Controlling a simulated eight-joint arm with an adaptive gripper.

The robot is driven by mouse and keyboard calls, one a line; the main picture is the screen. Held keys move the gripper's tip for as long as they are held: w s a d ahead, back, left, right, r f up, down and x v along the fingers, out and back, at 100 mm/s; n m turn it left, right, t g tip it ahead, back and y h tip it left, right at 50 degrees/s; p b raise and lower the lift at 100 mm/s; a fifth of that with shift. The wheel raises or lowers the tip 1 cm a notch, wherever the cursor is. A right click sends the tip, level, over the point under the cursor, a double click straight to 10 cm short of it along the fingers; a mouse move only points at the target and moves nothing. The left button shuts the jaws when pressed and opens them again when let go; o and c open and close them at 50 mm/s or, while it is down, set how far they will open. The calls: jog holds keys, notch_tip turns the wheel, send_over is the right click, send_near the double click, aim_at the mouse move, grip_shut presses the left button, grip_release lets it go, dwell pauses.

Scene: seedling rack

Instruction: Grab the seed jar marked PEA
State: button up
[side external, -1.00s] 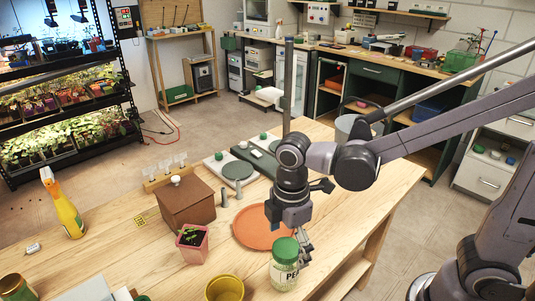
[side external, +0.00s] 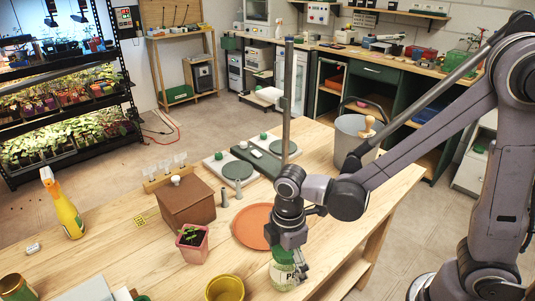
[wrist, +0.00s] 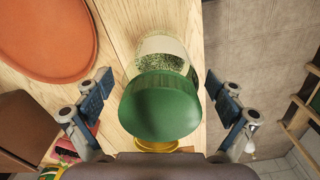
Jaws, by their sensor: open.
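The seed jar (side external: 282,272) has a green lid and a pale label with a letter P showing in the side view; the rest of the lettering is hidden by my gripper. It stands upright near the front edge of the wooden table. My gripper (side external: 290,258) is over the jar, pointing down. In the wrist view the green lid (wrist: 160,106) lies between the two spread fingers of my gripper (wrist: 160,100), with a gap on each side. The fingers are open and hold nothing.
An orange round tray (side external: 250,228) lies just behind the jar. A yellow pot (side external: 225,288) and a pink pot with a seedling (side external: 192,250) stand to the left. A brown box (side external: 187,205) is further back. A grey bucket (side external: 350,140) stands behind my arm.

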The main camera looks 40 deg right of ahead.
jog(key=c, duration=1.5)
jog(key=shift+r, duration=0.15)
jog(key=shift+c, duration=0.2)
